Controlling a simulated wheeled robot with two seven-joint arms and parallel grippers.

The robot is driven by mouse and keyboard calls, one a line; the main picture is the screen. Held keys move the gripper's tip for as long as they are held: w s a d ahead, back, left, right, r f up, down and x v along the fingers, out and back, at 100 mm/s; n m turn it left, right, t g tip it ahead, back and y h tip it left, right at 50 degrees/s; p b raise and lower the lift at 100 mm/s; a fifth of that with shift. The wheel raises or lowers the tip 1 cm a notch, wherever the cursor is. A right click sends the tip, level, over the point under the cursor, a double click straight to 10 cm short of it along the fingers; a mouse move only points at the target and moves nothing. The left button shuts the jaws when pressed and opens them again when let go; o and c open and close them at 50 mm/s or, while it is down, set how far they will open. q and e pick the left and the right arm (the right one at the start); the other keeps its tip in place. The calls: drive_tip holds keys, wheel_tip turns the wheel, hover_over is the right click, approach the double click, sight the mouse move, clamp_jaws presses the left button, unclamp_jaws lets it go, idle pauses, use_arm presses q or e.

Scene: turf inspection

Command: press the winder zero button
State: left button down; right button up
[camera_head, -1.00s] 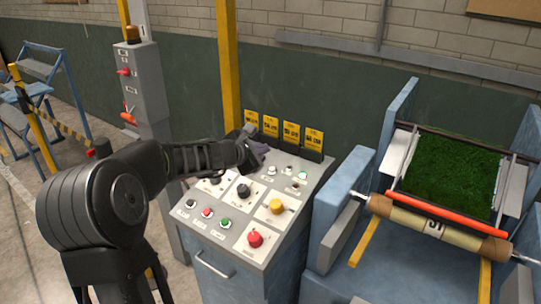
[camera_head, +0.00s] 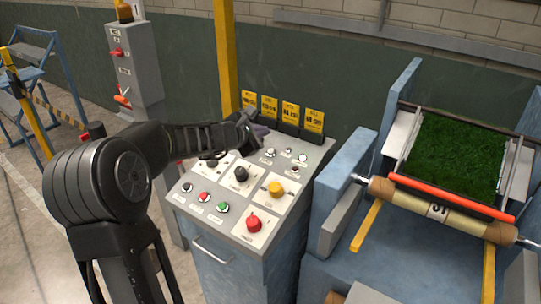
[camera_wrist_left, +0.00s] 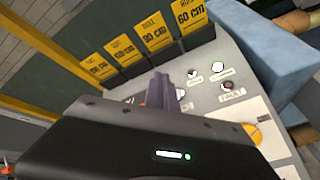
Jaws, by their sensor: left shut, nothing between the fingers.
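The control panel (camera_head: 215,225) is a sloped grey console top with several buttons and knobs. Small round buttons sit in its upper part, among them a pale one (camera_head: 303,157), which also shows in the left wrist view (camera_wrist_left: 218,67). The labels are too small to read, so I cannot tell which is the winder zero button. My left gripper (camera_head: 260,131) is over the panel's upper edge, shut and empty. Its purple-grey fingers (camera_wrist_left: 164,90) point at the upper button area in the left wrist view and hide part of it. Contact with a button cannot be told. My right gripper is not in view.
Yellow cards (camera_head: 290,114) stand along the panel's back edge, close to the left gripper. A red mushroom button (camera_head: 253,223) and a yellow knob (camera_head: 276,188) are lower on the panel. A blue machine with green turf (camera_head: 455,157) and a roll (camera_head: 410,200) stands right.

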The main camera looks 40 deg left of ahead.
sight(271, 151)
use_arm(q)
drive_tip(key=shift+w+f+b, duration=0.35)
drive_tip(key=shift+f+b, duration=0.3)
drive_tip(key=shift+f, duration=0.3)
drive_tip(key=shift+w+f+b, duration=0.3)
drive_tip(key=shift+f+b, duration=0.4)
drive_tip(key=shift+f, duration=0.2)
drive_tip(key=shift+w+f+b, duration=0.35)
drive_tip(key=shift+f+b, duration=0.3)
drive_tip(key=shift+f, duration=0.3)
drive_tip(key=shift+w+f+b, duration=0.15)
drive_tip(key=shift+f+b, duration=0.25)
drive_tip(key=shift+b, duration=0.05)
drive_tip(key=shift+w+f+b, duration=0.15)
drive_tip(key=shift+f+b, duration=0.35)
idle(0.4)
idle(0.4)
drive_tip(key=shift+s+r+p, duration=0.3)
drive_tip(key=shift+r+p, duration=0.35)
drive_tip(key=shift+r, duration=0.25)
